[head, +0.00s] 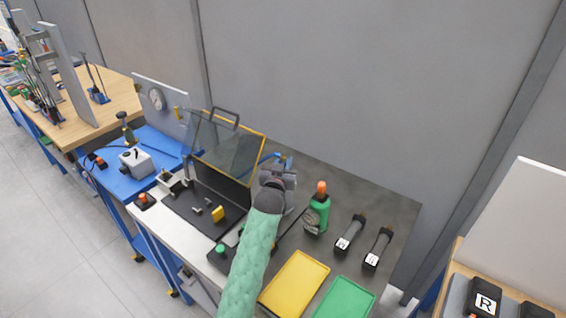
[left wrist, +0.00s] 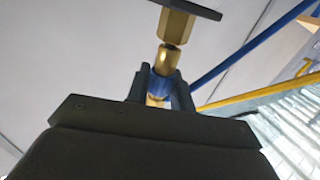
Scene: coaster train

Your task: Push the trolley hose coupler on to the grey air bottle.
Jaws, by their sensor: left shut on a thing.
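My left gripper (head: 282,164) is over the bench near the yellow-framed clear guard, at the end of my green-sleeved arm. In the left wrist view its two dark fingers (left wrist: 160,88) are shut on a blue-banded brass coupler (left wrist: 158,82). The coupler's brass end points up at a brass hex fitting (left wrist: 176,26) under a dark plate. The two are in line and very close; I cannot tell whether they are joined. I cannot make out the grey air bottle or the hose. My right gripper is not in view.
A yellow-framed guard (head: 228,143) stands left of the gripper. A green bottle with an orange top (head: 317,211), two black tools (head: 351,233), a yellow tray (head: 295,283) and a green tray (head: 345,299) occupy the bench to the right. The bench's back right is clear.

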